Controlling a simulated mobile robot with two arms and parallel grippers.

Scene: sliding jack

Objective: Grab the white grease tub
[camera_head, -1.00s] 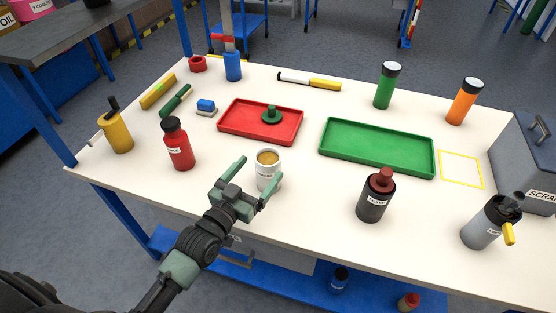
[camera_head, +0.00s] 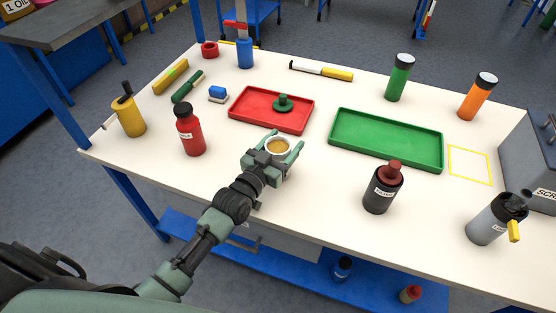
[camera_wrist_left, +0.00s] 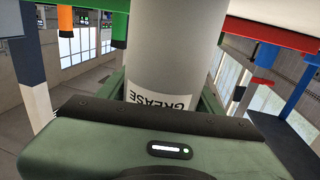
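The white grease tub (camera_head: 278,148) stands upright near the middle of the table, with a tan, open-looking top. My left gripper (camera_head: 283,144) reaches it from the front, with one finger on each side of the tub. The fingers look open around it, with a small gap visible at the right finger. In the left wrist view the tub (camera_wrist_left: 168,50) fills the space between the fingers, close to the palm, with its GREASE label upside down. Its lower front is hidden by the gripper in the head view. My right gripper is not in view.
A red tray (camera_head: 240,107) lies just behind the tub, and a green tray (camera_head: 390,152) is to the right. A red bottle (camera_head: 190,133) stands to the left and a dark bottle (camera_head: 383,190) to the right. The table front between these bottles is otherwise clear.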

